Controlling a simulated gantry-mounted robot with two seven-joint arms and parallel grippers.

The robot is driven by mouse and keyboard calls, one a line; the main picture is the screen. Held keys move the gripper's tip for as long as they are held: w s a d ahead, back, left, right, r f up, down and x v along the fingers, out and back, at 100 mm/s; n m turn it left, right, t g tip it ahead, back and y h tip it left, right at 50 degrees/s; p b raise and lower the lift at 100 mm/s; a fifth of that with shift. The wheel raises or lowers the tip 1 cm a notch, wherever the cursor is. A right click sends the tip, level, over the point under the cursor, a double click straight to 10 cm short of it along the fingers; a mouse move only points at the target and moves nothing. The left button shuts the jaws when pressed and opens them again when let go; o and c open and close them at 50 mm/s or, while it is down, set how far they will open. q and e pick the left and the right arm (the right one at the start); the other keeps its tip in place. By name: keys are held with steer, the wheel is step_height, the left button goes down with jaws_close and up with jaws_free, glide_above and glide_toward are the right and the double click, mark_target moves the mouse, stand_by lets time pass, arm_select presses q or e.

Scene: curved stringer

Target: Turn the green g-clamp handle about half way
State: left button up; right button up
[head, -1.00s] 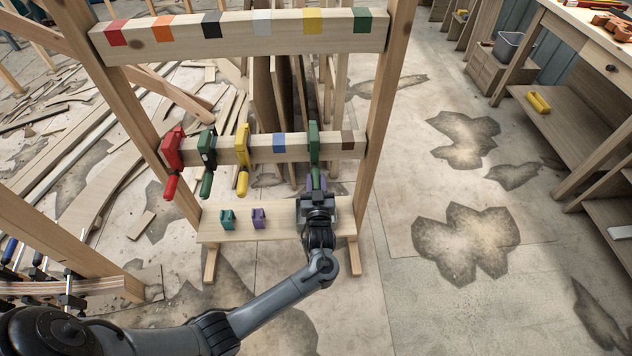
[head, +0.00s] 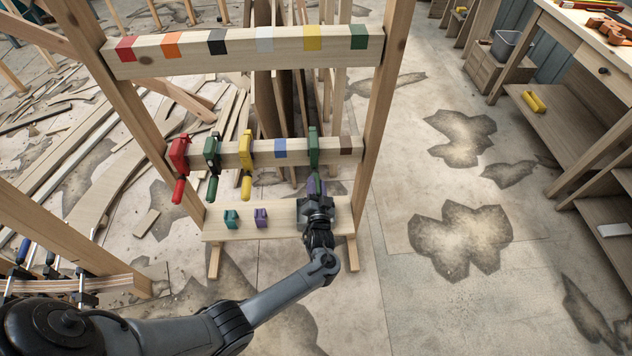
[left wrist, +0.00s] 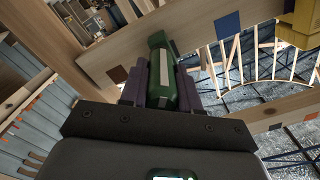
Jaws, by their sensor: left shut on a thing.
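The green g-clamp (head: 314,146) sits on the middle beam of the wooden rack, between the blue and brown squares. Its handle hangs below the beam. My left gripper (head: 315,187) reaches up from below and is shut on that handle. In the left wrist view the green handle (left wrist: 187,92), with a pale stripe, lies between the two purple fingers of my left gripper (left wrist: 160,85). The clamp's body (left wrist: 157,41) shows beyond it against the beam. The lower part of the handle is hidden by the gripper. My right gripper is not in view.
Red (head: 179,154), black-and-green (head: 212,152) and yellow (head: 246,150) clamps hang on the same beam to the left. Small teal (head: 231,219) and purple (head: 261,217) clamps sit on the lower board (head: 285,226). Open floor lies to the right of the rack.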

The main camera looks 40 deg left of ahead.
arm_select(q)
steer(key=m+p, duration=0.2)
steer(key=m, duration=0.3)
steer(key=shift+w+m, duration=0.1)
steer(key=shift+m, duration=0.2)
jaws_close()
steer(key=shift+m+p, duration=0.55)
steer(key=shift+m, duration=0.65)
steer(key=shift+f+m, duration=0.1)
steer(key=shift+m, duration=1)
steer(key=o, duration=1)
jaws_free()
steer(key=shift+o, duration=0.2)
steer(key=shift+d+p, duration=0.1)
steer(key=shift+p, duration=0.25)
